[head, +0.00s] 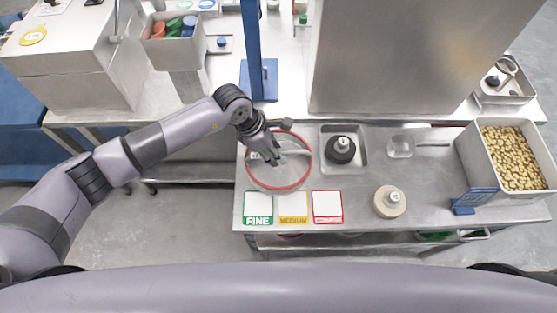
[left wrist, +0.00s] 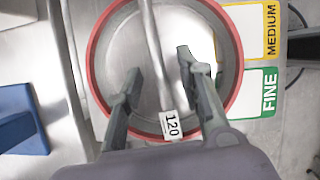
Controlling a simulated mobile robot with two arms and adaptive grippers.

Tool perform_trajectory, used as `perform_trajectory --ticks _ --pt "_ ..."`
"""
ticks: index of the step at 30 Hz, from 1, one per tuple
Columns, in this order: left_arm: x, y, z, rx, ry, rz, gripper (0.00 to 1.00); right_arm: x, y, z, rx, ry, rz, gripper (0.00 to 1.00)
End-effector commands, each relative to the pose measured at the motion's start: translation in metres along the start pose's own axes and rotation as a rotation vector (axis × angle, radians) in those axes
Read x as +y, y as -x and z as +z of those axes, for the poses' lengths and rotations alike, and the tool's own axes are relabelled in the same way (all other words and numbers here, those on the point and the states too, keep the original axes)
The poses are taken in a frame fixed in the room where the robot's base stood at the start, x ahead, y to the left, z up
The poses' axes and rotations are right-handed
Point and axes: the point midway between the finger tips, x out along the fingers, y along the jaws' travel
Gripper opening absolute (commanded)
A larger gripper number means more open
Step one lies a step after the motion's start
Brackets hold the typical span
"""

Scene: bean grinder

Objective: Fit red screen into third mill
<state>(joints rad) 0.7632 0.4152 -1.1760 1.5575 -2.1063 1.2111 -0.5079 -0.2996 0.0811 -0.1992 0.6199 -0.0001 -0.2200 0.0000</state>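The red screen (head: 279,186) is a round metal disc with a red rim and a bar handle across it. It lies flat on the steel table, above the cards. In the left wrist view the red screen (left wrist: 231,85) fills the middle, and a white tag (left wrist: 169,124) reading "120" is on its bar. My left gripper (head: 274,158) is over the screen. In the left wrist view the left gripper (left wrist: 160,62) is open, its fingers apart on either side of the bar, with gaps showing. My right gripper is out of view. I cannot tell which thing is the third mill.
FINE (head: 258,220), MEDIUM and COARSE cards lie along the table's front. A tray (head: 361,163) with a black knobbed weight, a beige knobbed disc (head: 390,201), a clear scoop and a bin of beans (head: 552,168) stand to the right. A blue post (head: 251,50) and large metal housing (head: 400,60) rise behind.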

Motion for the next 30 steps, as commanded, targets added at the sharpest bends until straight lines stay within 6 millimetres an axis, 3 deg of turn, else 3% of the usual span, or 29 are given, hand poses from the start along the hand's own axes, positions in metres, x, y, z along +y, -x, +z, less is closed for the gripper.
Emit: perform_trajectory --ticks 18,30 --pt "0.0 -0.0027 -0.0013 0.0 0.0 0.0 0.34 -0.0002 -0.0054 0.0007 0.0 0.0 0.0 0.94" --pt "0.0 -0.0027 -0.0013 0.0 0.0 0.0 0.08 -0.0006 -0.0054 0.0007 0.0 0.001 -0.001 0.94"
